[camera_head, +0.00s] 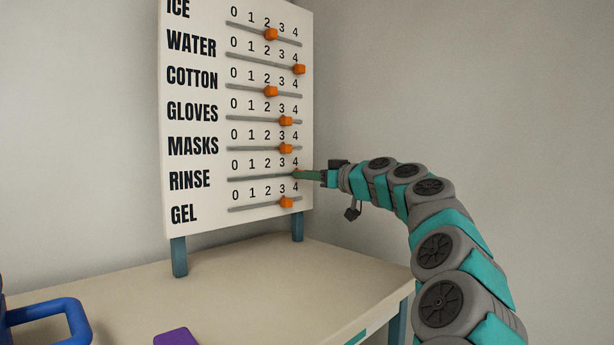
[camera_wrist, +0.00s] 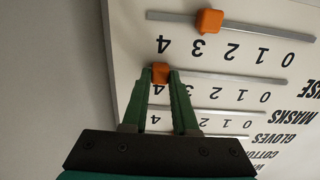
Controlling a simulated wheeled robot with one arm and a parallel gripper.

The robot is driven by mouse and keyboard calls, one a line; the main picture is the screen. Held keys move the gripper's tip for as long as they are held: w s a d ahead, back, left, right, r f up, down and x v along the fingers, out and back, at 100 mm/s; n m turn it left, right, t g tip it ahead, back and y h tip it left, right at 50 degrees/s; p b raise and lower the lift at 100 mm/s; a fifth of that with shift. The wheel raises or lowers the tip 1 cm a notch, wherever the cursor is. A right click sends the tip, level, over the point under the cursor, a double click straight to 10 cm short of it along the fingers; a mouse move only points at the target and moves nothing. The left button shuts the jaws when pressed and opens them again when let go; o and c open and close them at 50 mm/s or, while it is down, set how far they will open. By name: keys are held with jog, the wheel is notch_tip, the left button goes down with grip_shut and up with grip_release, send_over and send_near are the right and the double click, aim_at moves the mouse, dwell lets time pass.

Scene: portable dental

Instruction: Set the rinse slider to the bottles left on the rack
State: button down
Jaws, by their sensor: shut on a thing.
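The rinse slider is the row labelled RINSE on the white board (camera_head: 196,214). Its orange knob (camera_wrist: 161,72) sits at the 4 end of its track, between my fingertips. My gripper (camera_head: 297,174) reaches in from the right and is shut on this knob; in the wrist view, which shows the board upside down, its green fingers (camera_wrist: 162,80) hold the knob's two sides. In the head view the fingertips hide most of the knob. No rack and no bottles show in either view.
The gel knob (camera_head: 286,202) sits at 3 just below; the masks knob (camera_head: 286,149) sits at 3 just above. The board stands on blue legs on a beige table (camera_head: 240,285). A blue handle-like thing (camera_head: 50,312) and a purple block (camera_head: 177,338) are at the front left.

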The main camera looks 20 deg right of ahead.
aim_at(282, 175)
dwell(0.7)
jog(key=a+b, duration=0.1)
jog(key=a, duration=0.1)
jog(key=s+a+b, duration=0.1)
jog(key=a+b, duration=0.1)
jog(key=shift+s+f, duration=0.2)
jog(key=shift+s+a+r, duration=0.1)
jog(key=shift+a+r, duration=0.05)
jog(key=shift+a, duration=0.05)
jog(key=c, duration=0.7)
grip_release()
jog(key=shift+v, duration=3.9)
jog(key=shift+r, duration=0.1)
